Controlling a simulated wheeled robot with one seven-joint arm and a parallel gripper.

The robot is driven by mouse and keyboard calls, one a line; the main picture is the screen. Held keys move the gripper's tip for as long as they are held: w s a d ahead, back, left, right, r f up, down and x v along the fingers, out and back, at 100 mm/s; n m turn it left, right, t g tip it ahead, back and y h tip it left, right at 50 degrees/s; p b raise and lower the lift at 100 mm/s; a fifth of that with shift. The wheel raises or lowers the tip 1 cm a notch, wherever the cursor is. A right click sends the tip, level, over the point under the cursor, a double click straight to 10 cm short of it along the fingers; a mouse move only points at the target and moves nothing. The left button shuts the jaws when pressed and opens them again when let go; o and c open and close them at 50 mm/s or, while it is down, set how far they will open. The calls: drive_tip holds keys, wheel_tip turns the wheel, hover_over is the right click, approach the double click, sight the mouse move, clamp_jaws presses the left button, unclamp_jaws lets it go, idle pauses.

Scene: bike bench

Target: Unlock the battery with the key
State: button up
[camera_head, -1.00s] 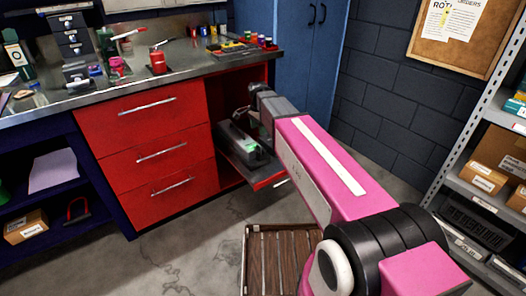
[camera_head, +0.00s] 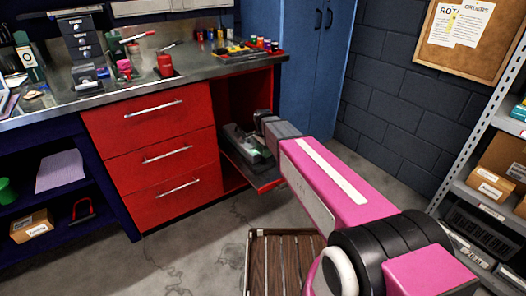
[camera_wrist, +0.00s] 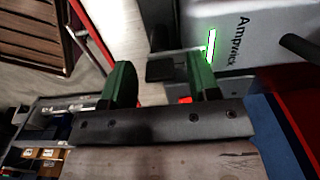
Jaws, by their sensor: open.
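The battery (camera_wrist: 255,35) is a pale grey case marked "Ampwick" at the upper right of the wrist view, with a lit green strip (camera_wrist: 211,43). In the head view the battery (camera_head: 238,138) lies on a pulled-out tray in the red cabinet. My gripper (camera_wrist: 160,64) is open, its two green fingers pointing toward the battery's side. A dark block with a thin metal bar, seemingly the key (camera_wrist: 160,70), shows between the fingers beside the battery; I cannot tell if either finger touches it. In the head view my arm largely hides the fingers.
The red-edged tray (camera_head: 268,185) sticks out from the cabinet (camera_head: 150,155). A slatted wooden crate (camera_head: 285,262) stands on the floor below my arm. A steel-topped bench (camera_head: 130,85) with tools is above. A shelf rack (camera_head: 480,170) stands at right.

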drive_tip(key=shift+f, duration=0.1)
drive_tip(key=c, duration=0.9)
drive_tip(key=shift+n, duration=0.3)
drive_tip(key=n, duration=1.6)
drive_tip(key=shift+n, duration=0.3)
